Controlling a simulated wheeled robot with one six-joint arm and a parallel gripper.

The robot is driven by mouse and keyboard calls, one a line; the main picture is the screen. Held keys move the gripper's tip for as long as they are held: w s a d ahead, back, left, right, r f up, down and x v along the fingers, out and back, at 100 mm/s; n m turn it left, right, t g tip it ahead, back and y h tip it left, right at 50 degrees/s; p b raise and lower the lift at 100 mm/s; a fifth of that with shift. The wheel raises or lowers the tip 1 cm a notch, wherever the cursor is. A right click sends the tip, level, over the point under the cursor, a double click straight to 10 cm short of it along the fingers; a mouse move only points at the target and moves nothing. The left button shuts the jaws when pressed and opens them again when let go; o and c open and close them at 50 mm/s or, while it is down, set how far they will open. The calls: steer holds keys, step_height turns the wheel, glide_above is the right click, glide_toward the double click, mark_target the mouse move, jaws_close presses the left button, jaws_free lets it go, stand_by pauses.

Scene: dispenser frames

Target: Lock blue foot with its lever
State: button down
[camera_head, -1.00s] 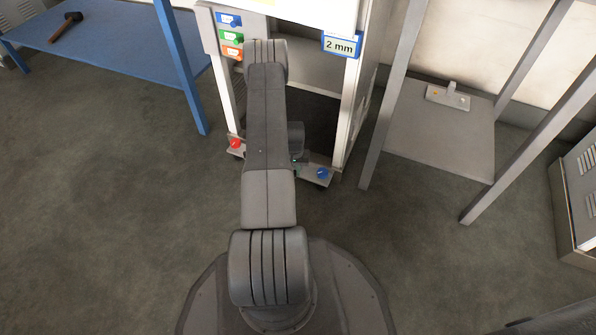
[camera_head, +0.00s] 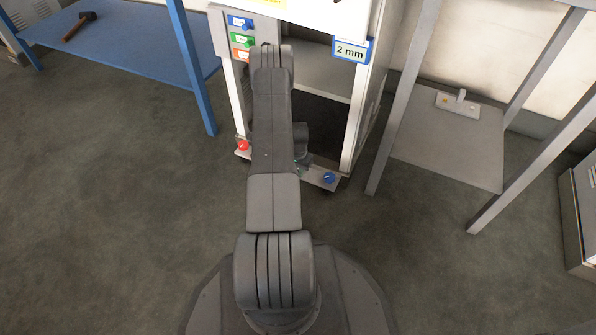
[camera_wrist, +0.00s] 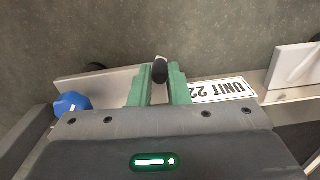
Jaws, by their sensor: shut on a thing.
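The blue foot knob (camera_head: 329,178) sits on the low front plate of the dispenser frame at its right corner. It also shows at the left in the wrist view (camera_wrist: 72,104). My gripper (camera_wrist: 160,86) has green fingers, shut on a dark, round-ended lever (camera_wrist: 160,68) beside the plate. The lever's lower part is hidden between the fingers. In the head view my arm covers most of the gripper and the lever. I cannot tell from these views how far the lever is turned.
A red knob (camera_head: 243,146) is at the left front corner. A "UNIT 22" label (camera_wrist: 218,90) lies beside the fingers. A blue table (camera_head: 110,45) with a hammer (camera_head: 80,26) stands left, a grey stand (camera_head: 450,150) right. The floor in front is open.

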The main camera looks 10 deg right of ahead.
steer(key=shift+w, duration=0.15)
steer(key=c, duration=1.4)
jaws_free()
steer(key=shift+o, duration=0.2)
steer(key=shift+r, duration=0.1)
step_height(320, 180, up, 14)
steer(key=p, duration=0.5)
steer(key=shift+f, duration=0.25)
step_height(320, 180, down, 14)
steer(key=b, duration=0.5)
steer(key=shift+r, duration=0.15)
steer(key=shift+r, duration=0.1)
